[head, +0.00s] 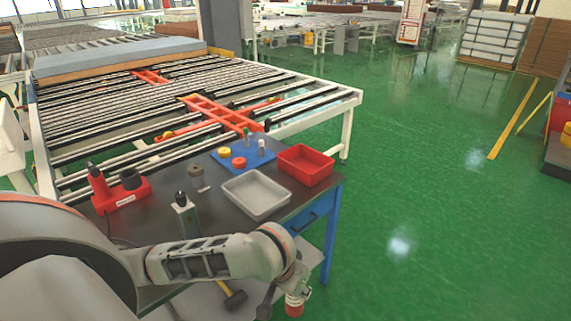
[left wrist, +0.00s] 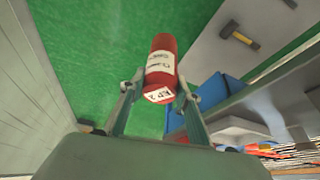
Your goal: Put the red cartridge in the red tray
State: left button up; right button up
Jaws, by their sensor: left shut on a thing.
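My left gripper (head: 291,286) is shut on the red cartridge (head: 294,309), past the near right corner of the table and out over the green floor. In the left wrist view, the red cartridge (left wrist: 162,46) with white labels sits between the two fingers of my left gripper (left wrist: 156,92). The red tray (head: 306,166) stands at the right edge of the dark table, beyond the gripper, and looks empty. My right gripper is not in view.
A grey tray (head: 256,194) stands next to the red tray on the dark table (head: 223,219). A blue mat (head: 245,154) with small parts and a red fixture (head: 121,195) lie farther left. A hammer (head: 235,299) lies on a lower shelf. A roller conveyor stands behind.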

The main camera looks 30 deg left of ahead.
aim_at(305, 165)
jog(key=i+l+u, duration=0.25)
jog(key=i+u, duration=0.2)
jog(key=i+l+u, duration=0.35)
jog(key=u, duration=0.15)
jog(key=i+l+u, duration=0.3)
jog(key=l+u, duration=0.15)
jog(key=i+l+u, duration=0.2)
jog(key=l, duration=0.3)
jog(key=l+u, duration=0.2)
jog(key=l, duration=0.35)
jog(key=i+l+u, duration=0.1)
jog(key=l+u, duration=0.15)
jog(key=l, duration=0.3)
